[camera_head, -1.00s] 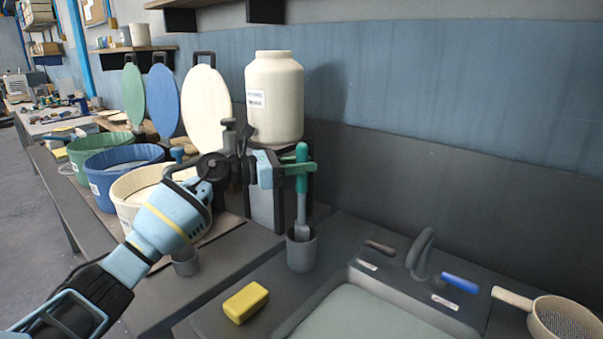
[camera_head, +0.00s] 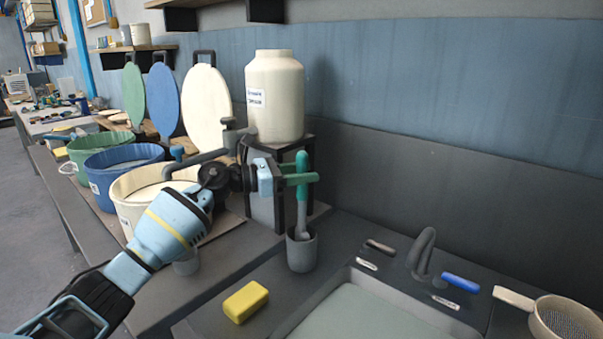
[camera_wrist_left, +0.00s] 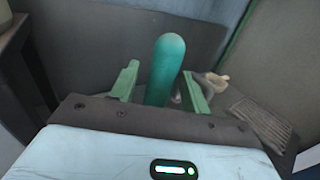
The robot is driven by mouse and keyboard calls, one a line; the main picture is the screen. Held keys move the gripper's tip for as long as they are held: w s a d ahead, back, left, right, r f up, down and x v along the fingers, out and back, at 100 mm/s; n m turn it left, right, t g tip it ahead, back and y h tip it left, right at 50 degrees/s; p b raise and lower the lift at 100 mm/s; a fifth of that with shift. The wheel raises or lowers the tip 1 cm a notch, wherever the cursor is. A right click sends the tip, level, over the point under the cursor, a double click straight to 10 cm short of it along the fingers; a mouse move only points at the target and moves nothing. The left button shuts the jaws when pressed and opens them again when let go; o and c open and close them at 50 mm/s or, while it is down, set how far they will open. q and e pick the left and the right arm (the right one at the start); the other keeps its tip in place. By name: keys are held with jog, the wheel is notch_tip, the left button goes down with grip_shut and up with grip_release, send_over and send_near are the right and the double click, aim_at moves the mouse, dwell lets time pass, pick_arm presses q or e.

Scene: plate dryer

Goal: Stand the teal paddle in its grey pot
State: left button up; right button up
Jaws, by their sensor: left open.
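The teal paddle (camera_head: 302,195) stands handle up in the grey pot (camera_head: 302,250), leaning slightly. Its pale grey lower end is inside the pot, and the pot hides the tip. My left gripper (camera_head: 302,178) is open at the level of the teal handle. In the left wrist view the rounded teal handle (camera_wrist_left: 166,68) rises between my two green fingers (camera_wrist_left: 160,85), with a gap on either side. My right gripper is not in view.
A cream jar (camera_head: 275,95) stands on a dark stand behind my left gripper. A sink with a faucet (camera_head: 421,255) lies to the right. A yellow sponge (camera_head: 246,302) is in front of the pot. Cream, blue and green buckets line the left counter.

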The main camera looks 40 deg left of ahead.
pick_arm(q)
jog(key=shift+r, duration=0.1)
jog(key=shift+r, duration=0.25)
jog(key=b+v, duration=0.2)
jog(key=v, duration=1)
jog(key=shift+b, duration=0.4)
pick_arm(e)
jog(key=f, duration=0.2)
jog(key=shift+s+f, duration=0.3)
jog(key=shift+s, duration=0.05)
pick_arm(q)
jog(key=shift+a, duration=0.1)
